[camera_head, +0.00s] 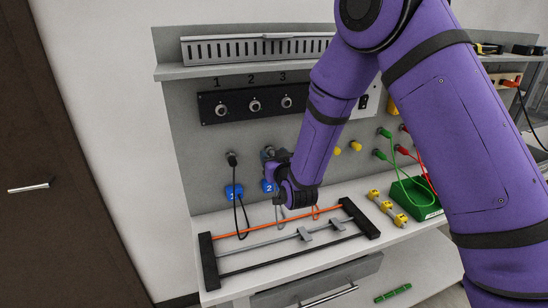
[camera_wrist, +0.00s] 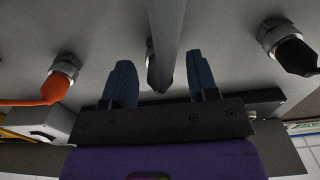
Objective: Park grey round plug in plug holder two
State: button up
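The grey round plug (camera_wrist: 166,45) shows in the wrist view as a grey shaft between my two blue fingertips, with gaps on both sides. My gripper (camera_wrist: 160,80) is open around it and not closed on it. A metal ring (camera_wrist: 150,48) of a holder shows partly behind the plug; how deep the plug sits is hidden. In the head view my gripper (camera_head: 280,168) is at the panel just above and right of the blue label 2 (camera_head: 268,186), at plug holder two (camera_head: 267,153). A grey cable (camera_head: 278,212) hangs below it.
A black plug (camera_head: 232,158) sits in the holder above blue label 1; it also shows at right in the wrist view (camera_wrist: 290,50). An orange plug (camera_wrist: 56,86) is in the neighbouring holder. Numbered sockets (camera_head: 254,105) are above. A rod frame (camera_head: 210,262) lies on the table below.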

jog(key=shift+s, duration=0.1)
jog(key=v, duration=1)
jog(key=s+d+r+m+g+h, duration=0.1)
jog(key=s+d+r+g, duration=0.15)
jog(key=d+r, duration=0.4)
jog(key=s+d+r+g+h, duration=0.1)
jog(key=s+d+r+g, duration=0.15)
jog(key=d+r, duration=0.4)
jog(key=s+d+r+g+h, duration=0.1)
jog(key=s+d+r+g, duration=0.1)
jog(key=s, duration=0.6)
jog(key=s+d+r+m+g+h, duration=0.1)
jog(key=s+d+r+g, duration=0.1)
jog(key=s, duration=0.6)
jog(key=s+d+r+m+g+h, duration=0.1)
jog(key=s+d+r+g, duration=0.2)
jog(key=s+d, duration=0.3)
jog(key=shift+s+r, duration=0.3)
jog(key=shift+s, duration=0.4)
jog(key=shift+s+r, duration=0.3)
jog(key=shift+s, duration=0.4)
